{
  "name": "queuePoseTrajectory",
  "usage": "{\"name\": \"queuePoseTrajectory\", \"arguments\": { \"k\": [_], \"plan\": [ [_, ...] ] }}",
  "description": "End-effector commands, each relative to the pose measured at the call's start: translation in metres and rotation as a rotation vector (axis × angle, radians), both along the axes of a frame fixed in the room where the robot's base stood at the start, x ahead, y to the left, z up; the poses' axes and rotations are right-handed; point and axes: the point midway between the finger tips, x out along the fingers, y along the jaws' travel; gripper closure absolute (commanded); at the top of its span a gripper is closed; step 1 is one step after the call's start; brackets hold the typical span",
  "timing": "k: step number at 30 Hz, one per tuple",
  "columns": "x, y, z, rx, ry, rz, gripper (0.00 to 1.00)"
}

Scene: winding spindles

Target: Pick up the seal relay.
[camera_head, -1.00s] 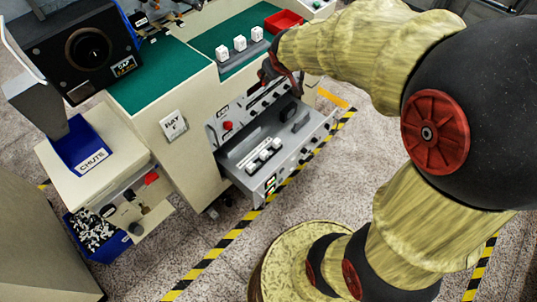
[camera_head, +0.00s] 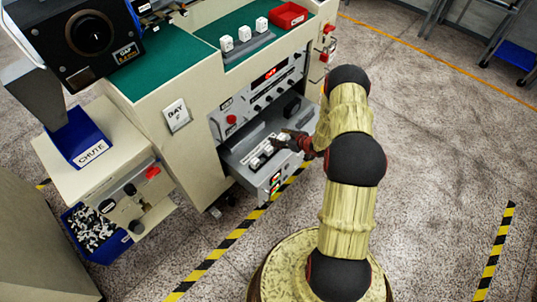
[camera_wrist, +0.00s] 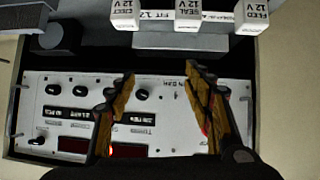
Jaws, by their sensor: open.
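The seal relay (camera_wrist: 188,16) is a small white block lettered "SEAL 12 V". It stands in the middle of a row of three at the top of the wrist view, partly cut off by the frame edge. In the head view the row lies in the open grey drawer, where the lettering is too small to read. My gripper (camera_wrist: 162,73) is open and empty, its fingers apart and short of the relay in the wrist view. In the head view my gripper (camera_head: 287,142) is over the drawer, beside the row and partly covering it.
The eject relay (camera_wrist: 124,15) and feed relay (camera_wrist: 252,17) flank the seal relay. A dark block (camera_wrist: 58,40) stands in the drawer. The control panel (camera_wrist: 60,90) with knobs rises behind the drawer. White cubes (camera_head: 244,33) and a red tray (camera_head: 286,15) are on the bench.

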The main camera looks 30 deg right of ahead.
Motion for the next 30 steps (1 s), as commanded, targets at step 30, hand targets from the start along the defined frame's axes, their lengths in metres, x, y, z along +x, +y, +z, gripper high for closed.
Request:
{"name": "queuePoseTrajectory", "arguments": {
  "k": [30],
  "plan": [
    [0.023,0.046,-0.106,0.119,-0.061,0.041,0.48]
  ]
}}
